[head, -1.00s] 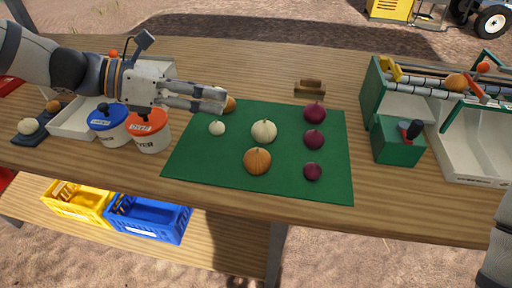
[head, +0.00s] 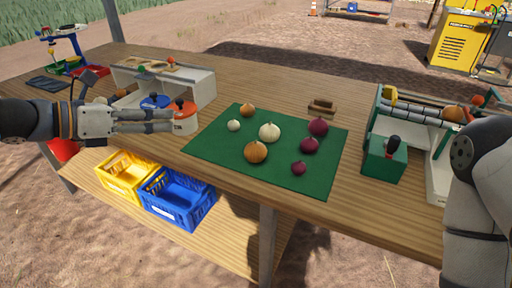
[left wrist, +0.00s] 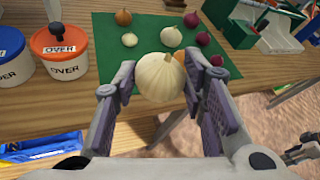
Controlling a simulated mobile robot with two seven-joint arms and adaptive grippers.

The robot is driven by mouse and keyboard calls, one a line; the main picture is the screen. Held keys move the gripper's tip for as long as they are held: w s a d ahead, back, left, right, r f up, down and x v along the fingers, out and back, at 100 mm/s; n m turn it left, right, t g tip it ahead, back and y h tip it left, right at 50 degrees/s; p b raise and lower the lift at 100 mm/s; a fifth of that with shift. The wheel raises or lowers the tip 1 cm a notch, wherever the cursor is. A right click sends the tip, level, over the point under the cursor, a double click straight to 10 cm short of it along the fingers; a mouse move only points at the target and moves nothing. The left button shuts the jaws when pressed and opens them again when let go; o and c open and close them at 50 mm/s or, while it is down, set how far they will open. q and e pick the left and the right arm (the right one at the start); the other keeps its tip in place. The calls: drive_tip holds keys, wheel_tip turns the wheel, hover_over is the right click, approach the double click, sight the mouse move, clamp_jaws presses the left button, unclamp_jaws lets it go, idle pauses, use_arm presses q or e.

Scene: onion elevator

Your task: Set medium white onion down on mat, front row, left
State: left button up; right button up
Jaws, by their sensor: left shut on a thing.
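My left gripper (left wrist: 160,85) is shut on a pale white onion (left wrist: 158,77), held between its two finger pads. In the head view the left gripper (head: 172,121) is level in front of the lidded tubs, left of the green mat (head: 222,149); the held onion cannot be made out there. The mat carries a small white onion (head: 233,125), a larger white onion (head: 269,132), two orange onions (head: 247,110) (head: 256,152) and three red onions (head: 318,126) (head: 309,145) (head: 299,168). The mat's near left part is bare. A grey piece at the wrist view's right edge may be my right gripper (left wrist: 304,150).
Blue-lidded (left wrist: 12,55) and orange-lidded (left wrist: 62,52) tubs stand left of the mat. A wooden block (head: 322,106) lies behind it. A green box (head: 385,160) and roller device (head: 420,110) stand right. Yellow (head: 125,174) and blue (head: 178,198) crates sit on the lower shelf.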

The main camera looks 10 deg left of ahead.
use_arm(q)
drive_tip(key=shift+a+f, duration=0.1)
drive_tip(key=b, duration=0.4)
hover_over(213, 149)
wheel_tip(213, 149, down, 10)
drive_tip(key=shift+s+a+r, duration=0.1)
drive_tip(key=shift+a, duration=0.05)
drive_tip(key=shift+f, duration=1.85)
drive_tip(key=o, duration=1.2)
drive_tip(key=shift+c, duration=0.2)
use_arm(e)
drive_tip(key=s+f+g, duration=0.2)
drive_tip(key=s+f, duration=0.3)
drive_tip(key=shift+s+f, duration=0.25)
drive_tip(key=shift+s, duration=0.05)
